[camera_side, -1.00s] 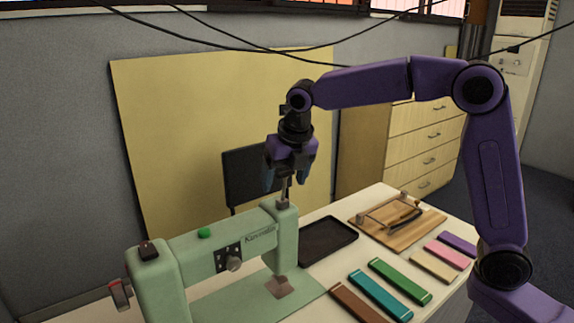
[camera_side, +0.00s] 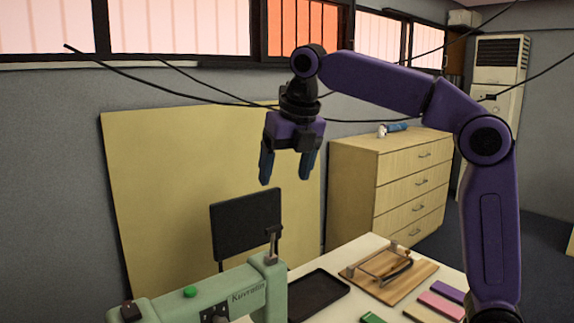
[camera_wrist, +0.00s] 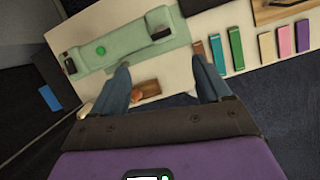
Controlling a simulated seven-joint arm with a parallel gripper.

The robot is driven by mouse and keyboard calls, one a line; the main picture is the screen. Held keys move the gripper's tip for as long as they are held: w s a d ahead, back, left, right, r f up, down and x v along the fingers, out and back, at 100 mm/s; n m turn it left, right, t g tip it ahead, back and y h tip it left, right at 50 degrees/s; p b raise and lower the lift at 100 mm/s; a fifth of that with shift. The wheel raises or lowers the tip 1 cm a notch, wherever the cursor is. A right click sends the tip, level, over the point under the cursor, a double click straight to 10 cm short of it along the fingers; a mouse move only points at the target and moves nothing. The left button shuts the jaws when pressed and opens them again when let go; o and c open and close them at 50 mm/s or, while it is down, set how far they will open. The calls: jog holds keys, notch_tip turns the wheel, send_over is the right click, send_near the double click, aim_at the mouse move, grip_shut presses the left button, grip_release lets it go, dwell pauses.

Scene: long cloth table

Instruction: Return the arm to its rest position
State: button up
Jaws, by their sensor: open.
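My gripper (camera_side: 288,168) hangs pointing down in the side view, high above the green sewing machine (camera_side: 222,296) and apart from it. Its blue fingers are spread with nothing between them. In the wrist view my gripper (camera_wrist: 163,82) shows both fingers apart, over the near side of the table. The sewing machine also shows in the wrist view (camera_wrist: 125,43), at the upper left. Its lower part is cut off in the side view.
A black tray (camera_side: 316,295) and a wooden board (camera_side: 412,274) with a metal-framed tool lie on the white table (camera_side: 362,247). Several coloured bars lie at the right, including a pink one (camera_side: 441,306). Dark cables hang across the room behind my arm. A drawer cabinet (camera_side: 385,190) stands behind.

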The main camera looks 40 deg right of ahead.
jog(key=shift+s+r, duration=0.15)
jog(key=shift+r, duration=0.25)
